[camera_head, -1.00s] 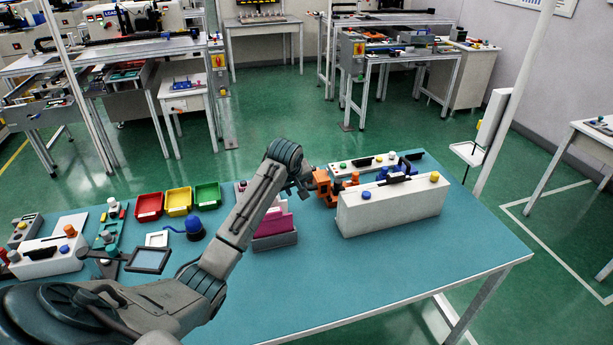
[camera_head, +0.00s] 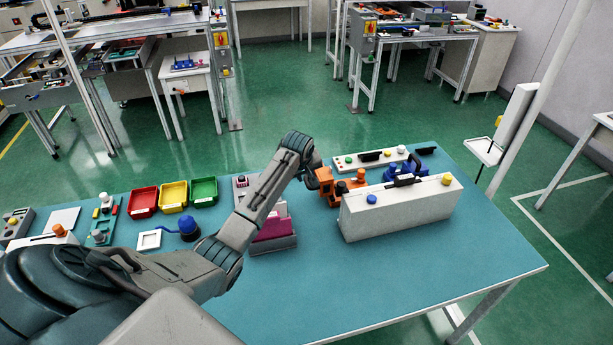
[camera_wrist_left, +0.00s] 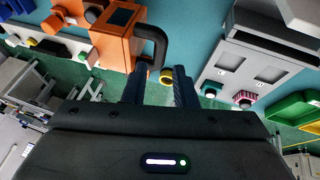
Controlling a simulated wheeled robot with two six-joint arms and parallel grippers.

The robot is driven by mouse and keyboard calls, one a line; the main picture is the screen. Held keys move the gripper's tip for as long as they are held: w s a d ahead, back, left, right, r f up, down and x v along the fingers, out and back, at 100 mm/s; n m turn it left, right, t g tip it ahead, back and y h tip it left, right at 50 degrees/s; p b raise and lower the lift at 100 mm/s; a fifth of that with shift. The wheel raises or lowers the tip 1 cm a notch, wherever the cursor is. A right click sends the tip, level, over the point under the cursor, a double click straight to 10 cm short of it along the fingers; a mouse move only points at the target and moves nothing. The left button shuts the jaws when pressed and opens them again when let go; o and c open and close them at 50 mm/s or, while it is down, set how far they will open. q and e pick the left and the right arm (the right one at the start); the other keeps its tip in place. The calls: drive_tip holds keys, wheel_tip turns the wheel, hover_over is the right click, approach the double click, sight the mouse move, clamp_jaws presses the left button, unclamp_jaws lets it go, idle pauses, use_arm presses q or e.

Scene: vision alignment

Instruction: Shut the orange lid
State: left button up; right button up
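An orange part (camera_head: 325,182), which I take to be the lid or its device, stands left of the white control box. In the left wrist view it is a boxy orange body (camera_wrist_left: 113,46) with a dark square face and a black curved handle (camera_wrist_left: 157,40). My left gripper (camera_head: 314,172) is close by its left side in the head view. In the left wrist view the fingers (camera_wrist_left: 159,86) are apart with an empty gap, the handle just beyond them near the left finger. I cannot tell contact or the lid's angle. My right gripper is not in view.
A white control box (camera_head: 395,210) with buttons stands right of the orange part, a button panel (camera_head: 370,160) behind. A pink-and-grey holder (camera_head: 272,240) sits below my forearm. Red, yellow and green bins (camera_head: 174,196) are further left. The table's front right (camera_head: 440,265) is clear.

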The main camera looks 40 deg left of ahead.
sight(307, 183)
use_arm(q)
drive_tip(key=x, duration=0.4)
drive_tip(key=shift+w, duration=0.2)
drive_tip(key=shift+f+p, duration=0.25)
drive_tip(key=shift+p, duration=0.05)
drive_tip(key=shift+w+a+f, duration=0.1)
drive_tip(key=c, duration=0.5)
clamp_jaws()
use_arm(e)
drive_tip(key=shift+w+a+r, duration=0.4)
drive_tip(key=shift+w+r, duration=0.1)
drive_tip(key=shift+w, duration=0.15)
